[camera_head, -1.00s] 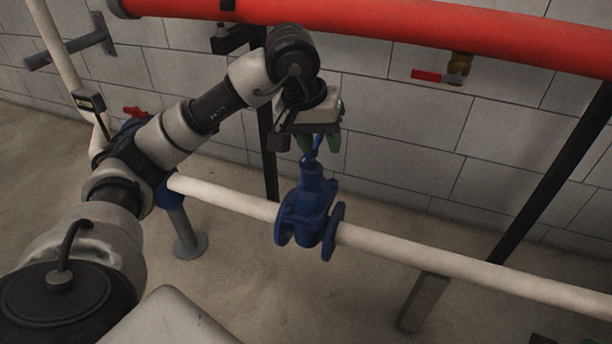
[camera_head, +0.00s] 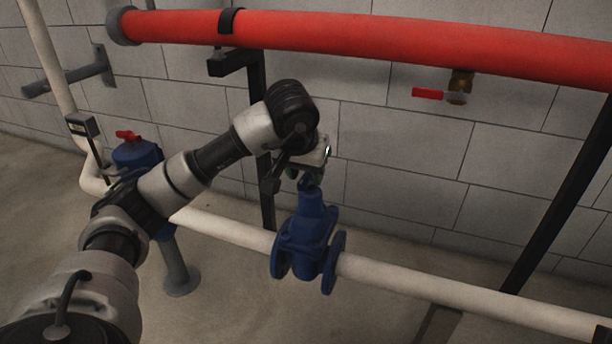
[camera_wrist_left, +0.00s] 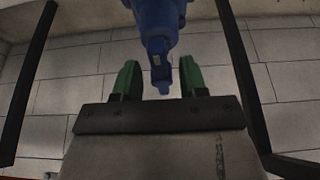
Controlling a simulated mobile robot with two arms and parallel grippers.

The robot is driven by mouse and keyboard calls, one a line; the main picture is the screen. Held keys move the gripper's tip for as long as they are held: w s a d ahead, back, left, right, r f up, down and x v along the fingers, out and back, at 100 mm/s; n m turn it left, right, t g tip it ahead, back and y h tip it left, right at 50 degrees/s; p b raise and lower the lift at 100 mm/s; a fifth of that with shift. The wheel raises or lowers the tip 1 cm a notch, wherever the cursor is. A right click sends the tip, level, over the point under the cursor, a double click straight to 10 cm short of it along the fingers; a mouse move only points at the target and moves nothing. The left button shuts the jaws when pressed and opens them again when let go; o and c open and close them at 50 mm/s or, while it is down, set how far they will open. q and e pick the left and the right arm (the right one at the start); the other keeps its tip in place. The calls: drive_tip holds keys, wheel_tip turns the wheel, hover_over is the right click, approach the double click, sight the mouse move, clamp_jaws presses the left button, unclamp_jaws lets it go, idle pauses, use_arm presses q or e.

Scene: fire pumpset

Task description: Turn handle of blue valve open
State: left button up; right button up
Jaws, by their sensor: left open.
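The blue valve (camera_head: 307,238) sits upright in the white pipe, in the middle of the head view. Its handle (camera_head: 309,183) is at the top, partly hidden by my left gripper (camera_head: 303,174), which is right above the valve body. In the left wrist view the blue valve (camera_wrist_left: 158,18) comes in from the top, and its handle end (camera_wrist_left: 161,79) lies between the two green fingers of my left gripper (camera_wrist_left: 159,76). The fingers are apart, with a gap visible on each side of the handle. My right gripper is not in view.
The white pipe (camera_head: 445,285) runs across below. A thick red pipe (camera_head: 380,38) crosses above, with a small red-handled valve (camera_head: 430,93) under it. A black post (camera_head: 558,200) stands at right. Another blue fitting with a red handle (camera_head: 128,136) is at left. A block wall stands behind.

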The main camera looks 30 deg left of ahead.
use_arm(q)
clamp_jaws()
idle(0.3)
